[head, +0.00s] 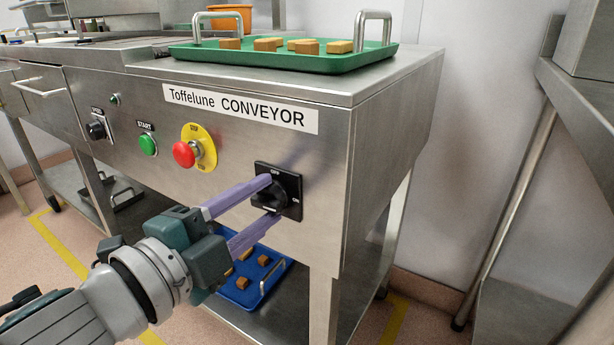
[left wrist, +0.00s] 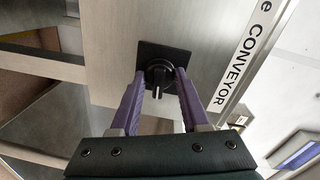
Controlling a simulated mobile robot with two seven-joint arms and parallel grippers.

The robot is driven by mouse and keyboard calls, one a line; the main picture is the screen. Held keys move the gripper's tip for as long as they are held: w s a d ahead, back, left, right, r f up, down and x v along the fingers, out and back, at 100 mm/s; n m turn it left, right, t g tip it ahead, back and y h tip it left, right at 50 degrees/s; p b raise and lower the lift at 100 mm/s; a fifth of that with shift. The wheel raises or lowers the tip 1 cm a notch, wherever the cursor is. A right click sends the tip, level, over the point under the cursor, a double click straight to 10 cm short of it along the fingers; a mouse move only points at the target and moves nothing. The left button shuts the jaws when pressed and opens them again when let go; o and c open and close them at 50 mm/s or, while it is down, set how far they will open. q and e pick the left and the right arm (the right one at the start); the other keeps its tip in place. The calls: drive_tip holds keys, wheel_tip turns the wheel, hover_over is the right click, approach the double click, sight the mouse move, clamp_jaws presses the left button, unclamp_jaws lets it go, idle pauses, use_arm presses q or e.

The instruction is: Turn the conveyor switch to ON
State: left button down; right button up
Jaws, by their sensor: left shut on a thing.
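The conveyor switch is a black square plate (head: 292,181) with a black rotary knob (head: 273,196), low on the right of the steel front panel. Small white labels sit at its top and right edges. My left gripper (head: 270,197) reaches it from the lower left, its purple fingers one above and one below the knob and shut on it. In the left wrist view the knob (left wrist: 158,74) sits between the fingers, with a pale mark on it. I cannot tell for sure which label the knob points to. My right gripper is not in view.
Left of the switch are a red stop button (head: 184,154) on a yellow plate, a green start button (head: 148,145) and a black knob (head: 96,130). A green tray (head: 300,63) of blocks stands on top. A blue tray (head: 240,298) lies on the shelf below.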

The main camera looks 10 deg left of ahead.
use_arm(q)
drive_tip(key=shift+m, duration=0.6)
drive_tip(key=shift+c, duration=1.9)
unclamp_jaws()
drive_tip(key=shift+s, duration=0.15)
drive_tip(key=shift+s+a, duration=0.15)
drive_tip(key=shift+s, duration=0.15)
drive_tip(key=p+v, duration=0.1)
drive_tip(key=v, duration=0.8)
drive_tip(key=shift+p, duration=0.35)
drive_tip(key=shift+r, duration=0.1)
